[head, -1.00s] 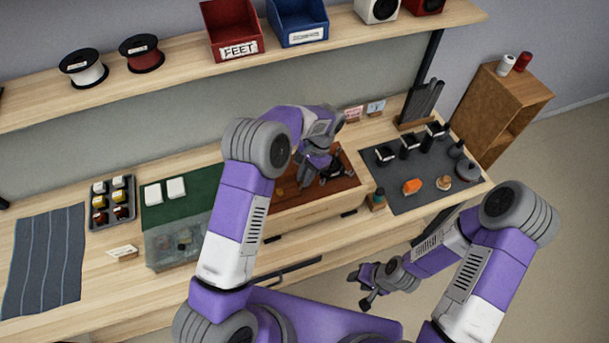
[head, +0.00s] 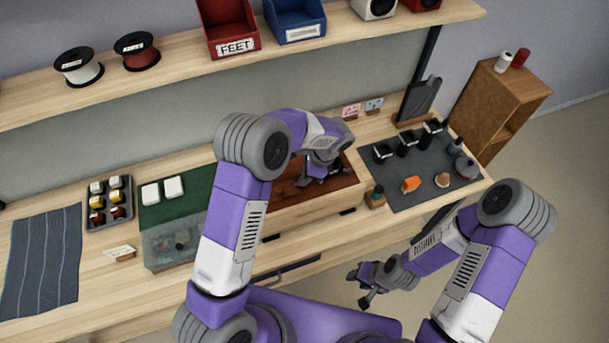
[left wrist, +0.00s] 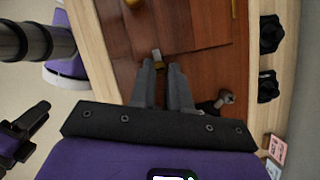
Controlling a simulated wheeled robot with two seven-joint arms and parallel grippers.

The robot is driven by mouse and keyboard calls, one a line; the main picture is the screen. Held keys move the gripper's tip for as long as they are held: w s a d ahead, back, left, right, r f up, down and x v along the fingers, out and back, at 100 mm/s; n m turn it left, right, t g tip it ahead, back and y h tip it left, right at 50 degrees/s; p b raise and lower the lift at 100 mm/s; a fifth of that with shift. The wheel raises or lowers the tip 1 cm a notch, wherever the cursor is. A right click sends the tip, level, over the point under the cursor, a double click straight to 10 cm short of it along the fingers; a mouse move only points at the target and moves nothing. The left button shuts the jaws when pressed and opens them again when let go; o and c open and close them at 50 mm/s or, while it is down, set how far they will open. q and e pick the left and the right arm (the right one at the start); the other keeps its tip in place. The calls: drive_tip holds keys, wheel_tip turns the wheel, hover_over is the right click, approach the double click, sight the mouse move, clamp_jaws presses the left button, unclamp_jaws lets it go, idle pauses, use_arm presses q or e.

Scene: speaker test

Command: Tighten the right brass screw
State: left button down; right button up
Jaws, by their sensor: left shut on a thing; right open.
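Another brass piece (left wrist: 131,2) is cut off by the top edge of that view. In the head view the panel (head: 335,185) lies in a pale wooden box, and my left gripper (head: 318,172) is over it, its tips hard to see. My right gripper (head: 367,288) is open and empty, in front of the bench.
A small grey metal part (left wrist: 226,97) sits on the panel near my left fingers. A dark mat (head: 410,195) with several black parts and an orange piece lies right of the box. A clear-fronted green tray (head: 175,245) stands left. A shelf (head: 340,45) runs above.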

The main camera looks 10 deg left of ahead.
idle(0.4)
use_arm(q)
drive_tip(key=c, duration=1.1)
unclamp_jaws()
drive_tip(key=shift+r, duration=0.1)
drive_tip(key=v, duration=0.7)
drive_tip(key=shift+r, duration=0.15)
drive_tip(key=shift+s+d, duration=0.1)
